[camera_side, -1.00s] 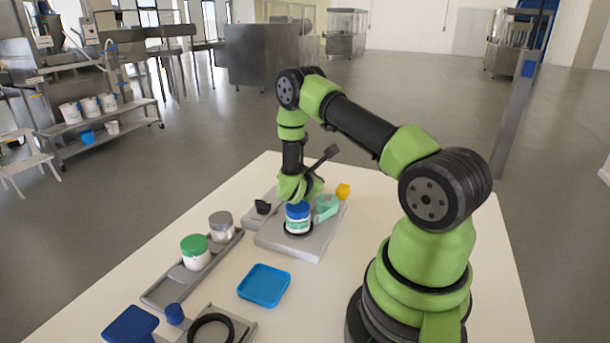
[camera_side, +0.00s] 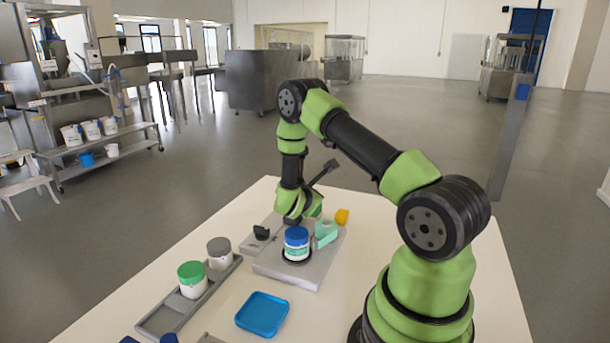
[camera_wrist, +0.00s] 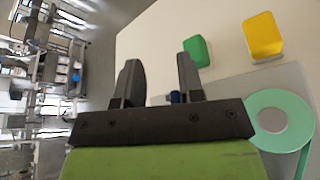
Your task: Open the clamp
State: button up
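A teal tape-like holder (camera_side: 326,233) stands right of the jar, with a yellow block (camera_side: 342,216) behind it. A green block (camera_wrist: 197,52) shows in the wrist view. A grey tray (camera_side: 165,318) with a green-lidded jar (camera_side: 192,279) and a blue tray (camera_side: 262,313) are in front.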

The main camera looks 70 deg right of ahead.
notch_tip(320, 180, up, 7)
jog(key=shift+r, duration=0.15)
